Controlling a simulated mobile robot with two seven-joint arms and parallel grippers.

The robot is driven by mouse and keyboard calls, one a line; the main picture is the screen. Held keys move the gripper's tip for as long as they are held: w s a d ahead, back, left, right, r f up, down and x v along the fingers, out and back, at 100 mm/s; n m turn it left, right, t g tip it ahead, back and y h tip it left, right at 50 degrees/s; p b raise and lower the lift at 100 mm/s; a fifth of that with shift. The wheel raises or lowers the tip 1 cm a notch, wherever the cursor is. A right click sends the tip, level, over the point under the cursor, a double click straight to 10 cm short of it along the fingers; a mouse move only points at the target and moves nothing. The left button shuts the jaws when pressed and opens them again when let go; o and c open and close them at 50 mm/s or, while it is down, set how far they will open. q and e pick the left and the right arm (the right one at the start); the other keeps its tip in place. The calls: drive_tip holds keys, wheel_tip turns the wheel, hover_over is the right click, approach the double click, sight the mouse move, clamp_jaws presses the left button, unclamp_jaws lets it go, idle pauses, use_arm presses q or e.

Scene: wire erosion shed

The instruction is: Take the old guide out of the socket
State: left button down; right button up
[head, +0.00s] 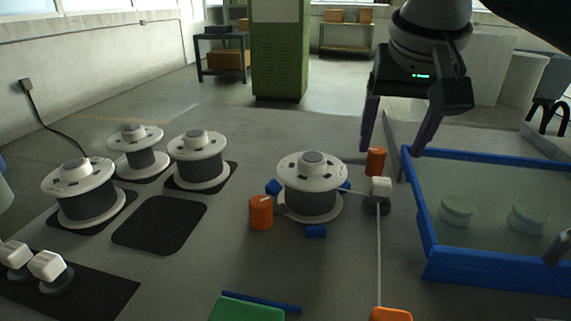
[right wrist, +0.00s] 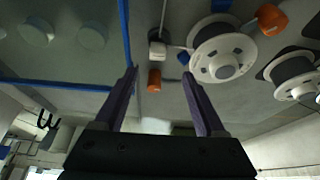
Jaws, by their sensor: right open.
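The old guide (head: 381,187), a white block on a dark round base, stands right of the near wire spool (head: 309,185). A thin wire (head: 379,250) runs from it towards the front. Its dark base hides the socket beneath. In the right wrist view the guide (right wrist: 157,50) lies beyond the fingertips. My right gripper (head: 392,148) is open and empty, above and behind the guide, not touching it. Its two purple fingers also show in the right wrist view (right wrist: 160,74). My left gripper is out of view.
Orange posts (head: 376,161) (head: 261,213) stand near the guide and spool. A blue-framed tank (head: 480,283) with two pale round pieces is at right. More spools (head: 86,194) and two similar white-topped guides (head: 47,265) stand at left. One dark pad (head: 160,224) is bare.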

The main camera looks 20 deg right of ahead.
sight(382, 182)
drive_tip(key=x, duration=0.4)
drive_tip(key=shift+d+f, duration=0.25)
drive_tip(key=x, duration=0.1)
drive_tip(key=b+x, duration=0.1)
drive_tip(key=x, duration=0.3)
drive_tip(key=shift+s+a+f, duration=0.1)
drive_tip(key=shift+s+f, duration=0.15)
drive_tip(key=shift+w+f, duration=0.15)
drive_tip(key=shift+f, duration=0.05)
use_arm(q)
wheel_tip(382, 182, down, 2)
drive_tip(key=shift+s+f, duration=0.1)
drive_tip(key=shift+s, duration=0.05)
use_arm(e)
drive_tip(key=shift+c, duration=0.2)
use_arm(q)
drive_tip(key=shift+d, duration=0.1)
use_arm(e)
clamp_jaws()
